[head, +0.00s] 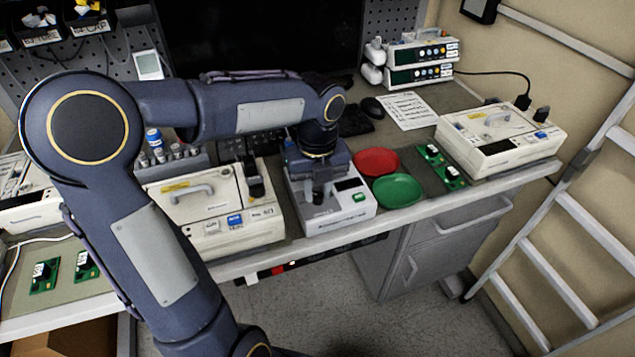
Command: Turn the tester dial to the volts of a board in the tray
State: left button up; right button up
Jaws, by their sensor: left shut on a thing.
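The tester (343,215) is a white and grey box with a dark display and a green button, at the front of the bench in the middle. My left gripper (321,193) points down onto its top and is shut on the dark dial (318,198), which the fingers partly hide. The dial's setting cannot be read. Several green boards with white parts are in view: two on the right (441,166) beside the dishes, and two at the far left (44,276). Their printed volts are too small to read. My right gripper is not in view.
A red dish (377,161) and a green dish (397,190) lie right of the tester. A beige pump (215,212) stands close on its left, another (501,138) at the right. Stacked units (422,60), a paper sheet (408,110) and a black monitor are behind.

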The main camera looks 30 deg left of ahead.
pick_arm(q)
jog(key=shift+w+r+m+p, duration=0.1)
jog(key=shift+r+m+p, duration=0.05)
jog(key=shift+m+p, duration=1)
jog(key=shift+r+m+p, duration=0.1)
jog(key=shift+m+p, duration=0.6)
jog(key=shift+m, duration=0.75)
jog(key=shift+m+p, duration=2)
jog(key=shift+m, duration=0.3)
jog(key=o, duration=0.8)
jog(key=shift+f, duration=0.15)
notch_tip(320, 180, up, 7)
jog(key=p, duration=0.7)
